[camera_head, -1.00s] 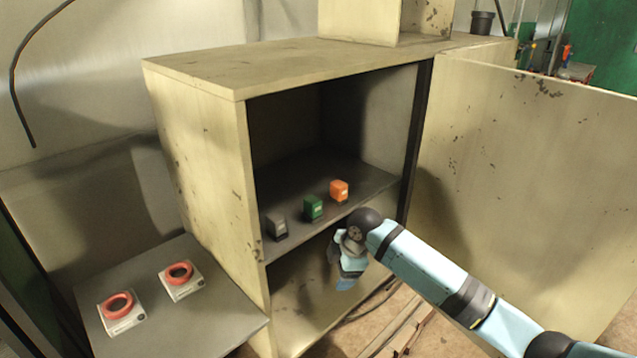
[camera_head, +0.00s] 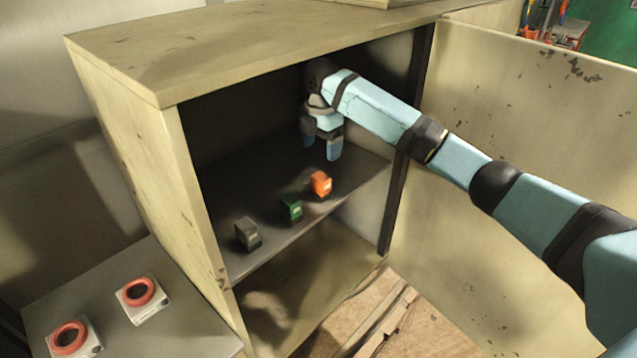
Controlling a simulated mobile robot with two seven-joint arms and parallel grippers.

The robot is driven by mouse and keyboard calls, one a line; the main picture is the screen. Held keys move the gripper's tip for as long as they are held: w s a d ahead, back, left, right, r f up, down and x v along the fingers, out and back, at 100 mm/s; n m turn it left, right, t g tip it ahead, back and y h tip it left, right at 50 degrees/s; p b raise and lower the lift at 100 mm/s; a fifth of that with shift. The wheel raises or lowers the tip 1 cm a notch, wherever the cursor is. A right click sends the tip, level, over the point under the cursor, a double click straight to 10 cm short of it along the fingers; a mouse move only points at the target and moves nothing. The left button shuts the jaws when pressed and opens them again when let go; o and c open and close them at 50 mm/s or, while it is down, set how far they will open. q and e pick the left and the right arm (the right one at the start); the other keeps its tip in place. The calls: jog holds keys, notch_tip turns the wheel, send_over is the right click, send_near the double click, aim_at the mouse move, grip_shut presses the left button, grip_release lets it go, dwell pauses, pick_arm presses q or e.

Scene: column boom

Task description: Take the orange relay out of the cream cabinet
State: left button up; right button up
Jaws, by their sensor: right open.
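The orange relay (camera_head: 320,184) stands on the dark upper shelf (camera_head: 355,173) of the open cream cabinet (camera_head: 185,190), near the shelf's front edge. The green relay (camera_head: 291,209) and the grey relay (camera_head: 247,234) stand to its left in a row. My right gripper (camera_head: 321,150) is inside the cabinet opening, above the orange relay and apart from it in the picture. Its fingers point down and are open and empty. How far it is from the relay in depth is hard to tell. My left gripper is not in view.
The cabinet door (camera_head: 500,150) stands wide open on the right, behind my right arm. A grey table (camera_head: 185,318) at lower left holds two white boxes with red rings (camera_head: 142,298). The shelf's back left part is clear.

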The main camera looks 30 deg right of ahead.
aim_at(321, 177)
notch_tip(321, 177, down, 5)
jog(key=shift+w+d+f+p, duration=0.1)
jog(key=shift+d+p, duration=0.05)
jog(key=shift+p, duration=0.2)
jog(key=f+p, duration=0.1)
jog(key=f, duration=0.3)
jog(key=shift+w+d+f+p, duration=0.1)
jog(key=shift+w+f+p, duration=0.1)
jog(key=shift+f+p, duration=0.2)
jog(key=shift+f, duration=0.3)
jog(key=c, duration=1)
